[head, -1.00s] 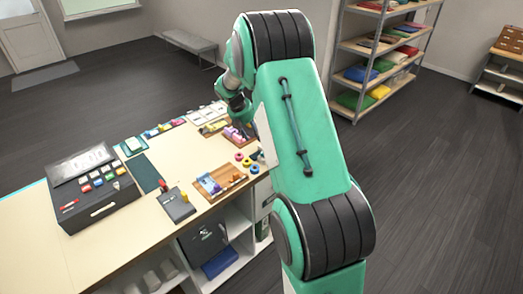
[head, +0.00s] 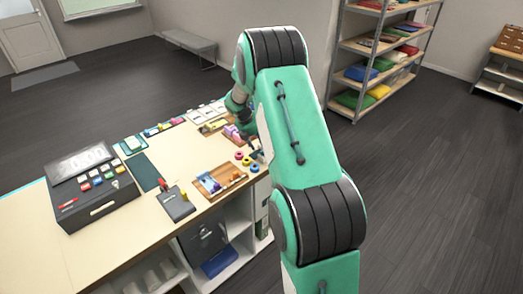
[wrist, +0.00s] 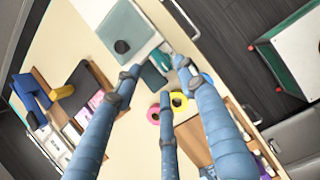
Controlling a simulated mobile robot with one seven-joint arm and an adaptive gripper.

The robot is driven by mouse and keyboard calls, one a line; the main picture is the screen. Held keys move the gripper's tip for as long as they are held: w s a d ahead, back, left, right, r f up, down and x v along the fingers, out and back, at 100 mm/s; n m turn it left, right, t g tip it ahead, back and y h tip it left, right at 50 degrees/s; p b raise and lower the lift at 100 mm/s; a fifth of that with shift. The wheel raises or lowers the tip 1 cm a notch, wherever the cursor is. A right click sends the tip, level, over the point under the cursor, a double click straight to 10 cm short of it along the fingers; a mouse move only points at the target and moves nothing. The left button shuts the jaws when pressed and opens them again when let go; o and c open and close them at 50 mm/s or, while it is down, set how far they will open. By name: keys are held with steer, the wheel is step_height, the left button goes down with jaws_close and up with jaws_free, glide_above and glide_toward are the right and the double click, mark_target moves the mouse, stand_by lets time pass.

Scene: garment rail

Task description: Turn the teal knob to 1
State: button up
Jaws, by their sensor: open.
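My gripper (wrist: 168,68) is open in the wrist view, its blue fingers spread over the table top. Between the fingertips lies a dark teal piece (wrist: 153,78); I cannot tell whether it is the knob. Just beyond it is a pale grey-teal plate (wrist: 128,24) with a small dark round part (wrist: 122,46) on it. No finger clearly touches either. No number marks are readable. In the head view my arm hides this part of the table and the fingertips.
Pink (wrist: 153,114) and yellow (wrist: 178,99) rings lie close to the fingers. A wooden tray (head: 207,188) of small items sits near the table's front edge. A dark box with coloured buttons (head: 95,208) stands at left. Bare table (head: 60,255) is in front of it.

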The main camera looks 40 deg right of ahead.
steer(key=shift+x, duration=2.45)
jaws_close()
